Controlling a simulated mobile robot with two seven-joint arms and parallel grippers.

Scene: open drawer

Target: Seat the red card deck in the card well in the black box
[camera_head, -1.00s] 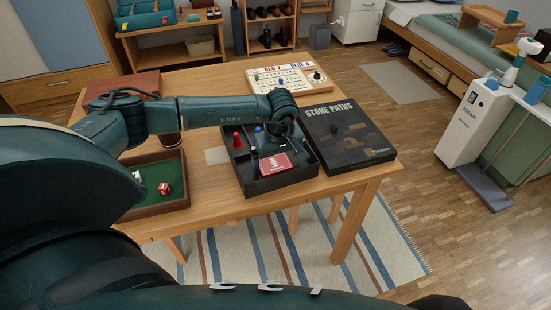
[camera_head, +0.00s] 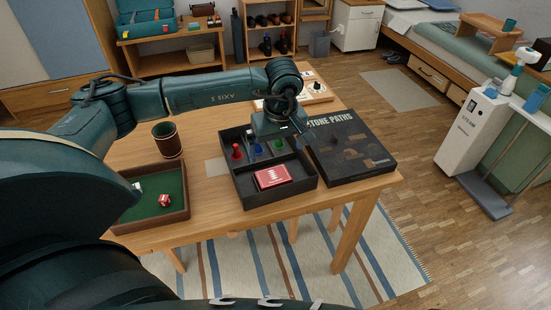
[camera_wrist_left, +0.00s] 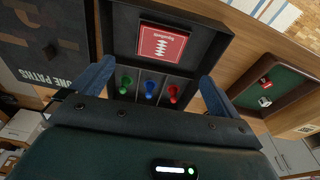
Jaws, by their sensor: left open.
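The red card deck (camera_head: 273,177) lies face up in the large front compartment of the black box (camera_head: 280,199). It also shows in the left wrist view (camera_wrist_left: 162,43), with dark floor around it. I cannot tell how deep it sits. Red, green and blue pawns (camera_head: 237,151) stand in the box's row of small compartments. My left gripper (camera_head: 281,137) is open and empty above the back part of the box, apart from the deck. Its two fingers (camera_wrist_left: 155,74) spread either side of the pawns in the wrist view. My right gripper is out of view.
A Stone Paths game box (camera_head: 352,165) lies right of the black box. A green-lined dice tray (camera_head: 183,205) and a brown cup (camera_head: 167,140) are to the left. A scoreboard (camera_head: 316,96) lies behind.

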